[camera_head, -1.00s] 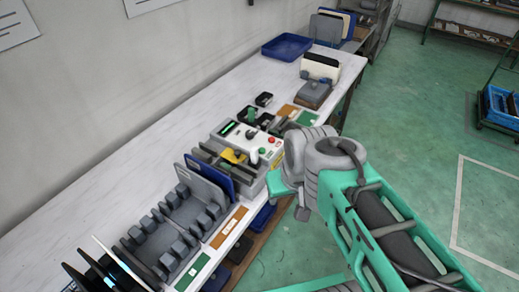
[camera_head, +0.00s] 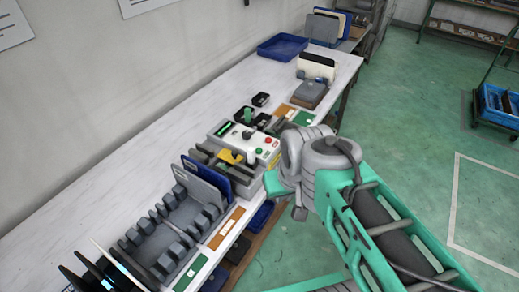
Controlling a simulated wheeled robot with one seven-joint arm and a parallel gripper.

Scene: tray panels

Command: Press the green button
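The green button (camera_head: 259,151) is a small round spot on the light top of a control box (camera_head: 239,142) in the middle of the bench. A red button (camera_head: 268,140) lies just beyond it, and a black knob (camera_head: 247,134) is to its left. My arm's end stands to the right of the box, past the bench's front edge. My gripper (camera_head: 299,212) seems to be the small grey part at the arm's lower end, apart from the button. Its fingers are too small and hidden to tell whether they are open.
A grey rack with blue and grey panels (camera_head: 205,178) stands on the near side of the box. Small black bins (camera_head: 262,99) and a grey block (camera_head: 312,90) lie beyond it. A blue tray (camera_head: 284,46) is at the far end. The bench's wall side is clear.

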